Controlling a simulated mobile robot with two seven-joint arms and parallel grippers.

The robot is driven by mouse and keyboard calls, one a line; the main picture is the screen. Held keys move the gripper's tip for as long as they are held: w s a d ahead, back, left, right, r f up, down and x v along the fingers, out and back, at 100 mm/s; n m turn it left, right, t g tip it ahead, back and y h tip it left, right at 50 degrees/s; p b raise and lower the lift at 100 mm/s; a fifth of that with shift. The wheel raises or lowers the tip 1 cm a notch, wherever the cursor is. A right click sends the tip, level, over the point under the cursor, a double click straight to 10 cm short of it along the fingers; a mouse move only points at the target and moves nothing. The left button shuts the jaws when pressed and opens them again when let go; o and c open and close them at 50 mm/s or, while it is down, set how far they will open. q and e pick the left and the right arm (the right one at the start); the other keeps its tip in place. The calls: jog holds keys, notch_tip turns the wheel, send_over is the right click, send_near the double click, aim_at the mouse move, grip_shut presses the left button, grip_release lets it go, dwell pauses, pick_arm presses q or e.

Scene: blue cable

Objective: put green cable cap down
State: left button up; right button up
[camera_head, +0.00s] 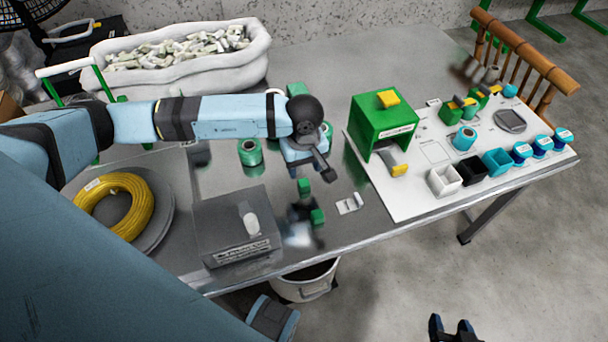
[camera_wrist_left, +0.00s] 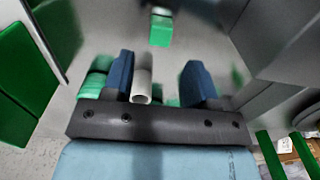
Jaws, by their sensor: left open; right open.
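A small green cap (camera_head: 304,187) shows just below my left gripper (camera_head: 313,172). Another small green piece (camera_head: 317,217) sits lower, beside a dark piece on the table. I cannot tell from the head view whether the upper cap touches anything. In the left wrist view a green block with a pale top (camera_wrist_left: 160,30) lies beyond my two blue fingers (camera_wrist_left: 160,78), which are spread apart and not closed on it. A white tube (camera_wrist_left: 141,80) shows between the fingers. My right gripper (camera_head: 453,329) is open and empty at the bottom edge, away from the table.
A grey box (camera_head: 225,222) with a white cylinder stands left of the caps. A yellow cable coil (camera_head: 118,207) lies farther left. A green press-like box (camera_head: 383,125) and a white board (camera_head: 405,200) with small bins stand right. A white clip (camera_head: 349,204) lies between.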

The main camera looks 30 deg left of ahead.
aim_at(304, 182)
pick_arm(q)
notch_tip(304, 182, up, 6)
dwell(0.6)
